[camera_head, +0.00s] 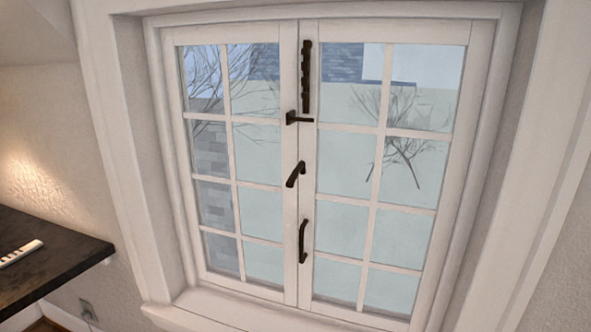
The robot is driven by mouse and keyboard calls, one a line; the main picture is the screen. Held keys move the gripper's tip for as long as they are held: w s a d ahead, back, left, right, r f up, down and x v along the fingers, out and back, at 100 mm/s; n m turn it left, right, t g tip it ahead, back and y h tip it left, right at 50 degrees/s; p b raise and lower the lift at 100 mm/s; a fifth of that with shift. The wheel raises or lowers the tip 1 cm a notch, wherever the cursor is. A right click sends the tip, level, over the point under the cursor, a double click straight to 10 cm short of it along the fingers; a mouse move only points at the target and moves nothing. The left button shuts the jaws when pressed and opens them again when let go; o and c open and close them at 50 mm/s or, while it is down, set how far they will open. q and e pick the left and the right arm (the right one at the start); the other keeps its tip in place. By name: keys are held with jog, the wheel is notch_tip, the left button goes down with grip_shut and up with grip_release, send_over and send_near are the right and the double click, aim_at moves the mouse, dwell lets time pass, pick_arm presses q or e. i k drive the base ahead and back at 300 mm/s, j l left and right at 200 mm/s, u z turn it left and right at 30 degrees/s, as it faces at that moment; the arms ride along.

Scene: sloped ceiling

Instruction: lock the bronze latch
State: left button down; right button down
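A white double window with several panes fills the middle of the head view. Its dark bronze hardware sits along the centre where the two sashes meet. A small latch-like lever (297,118) sticks out sideways, roughly level, just below a long upright notched bar (306,76). A slanted handle (295,174) sits lower on the left sash's edge. A curved upright handle (303,242) is lowest, on the right sash's edge. I cannot tell for sure which piece is the bronze latch. The sashes look closed. Neither gripper is in view.
A dark shelf or table top (45,245) juts in at the lower left, with a small white object (20,253) on it. The white window sill (215,318) runs along the bottom. The space before the window looks clear.

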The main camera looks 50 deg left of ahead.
aim_at(300, 168)
jog(key=u, duration=1.65)
